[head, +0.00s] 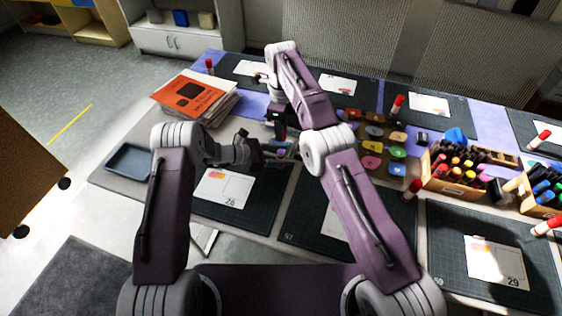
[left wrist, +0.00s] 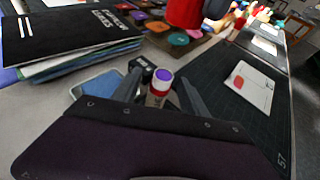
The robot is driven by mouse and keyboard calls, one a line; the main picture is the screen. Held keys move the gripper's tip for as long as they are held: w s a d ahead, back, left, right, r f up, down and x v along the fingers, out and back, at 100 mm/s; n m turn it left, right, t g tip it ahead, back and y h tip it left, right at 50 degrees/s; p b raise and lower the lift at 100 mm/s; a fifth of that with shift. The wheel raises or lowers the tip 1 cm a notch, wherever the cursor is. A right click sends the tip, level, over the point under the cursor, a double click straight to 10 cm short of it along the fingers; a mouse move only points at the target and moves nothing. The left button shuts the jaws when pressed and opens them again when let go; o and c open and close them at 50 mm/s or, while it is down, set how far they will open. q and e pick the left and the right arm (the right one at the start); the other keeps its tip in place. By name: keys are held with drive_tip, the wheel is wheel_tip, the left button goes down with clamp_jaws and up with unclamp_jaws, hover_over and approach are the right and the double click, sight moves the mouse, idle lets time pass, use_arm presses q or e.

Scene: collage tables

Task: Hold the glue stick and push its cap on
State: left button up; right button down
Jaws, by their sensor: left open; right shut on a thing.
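The uncapped glue stick (left wrist: 158,88), white with a red band and a purple top, shows in the left wrist view, apparently upright. My left gripper (left wrist: 160,92) is open with a finger on each side of it; its base is hidden. In the head view my left gripper (head: 284,153) is low over the table, left of the centre. A red cap-like piece (left wrist: 186,12) shows at the top of the left wrist view, beyond the glue stick and apart from it. My right gripper (head: 279,128) is shut on this red piece, just behind my left gripper in the head view.
A blue tray (head: 130,160) lies at the table's left end, near a stack of books (head: 196,98). Several coloured pieces (head: 372,148) lie right of my grippers. A wooden marker box (head: 455,182) stands farther right. Dark mats with cards cover much of the table.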

use_arm(q)
drive_tip(key=shift+x, duration=1.4)
drive_tip(key=shift+c, duration=0.3)
clamp_jaws()
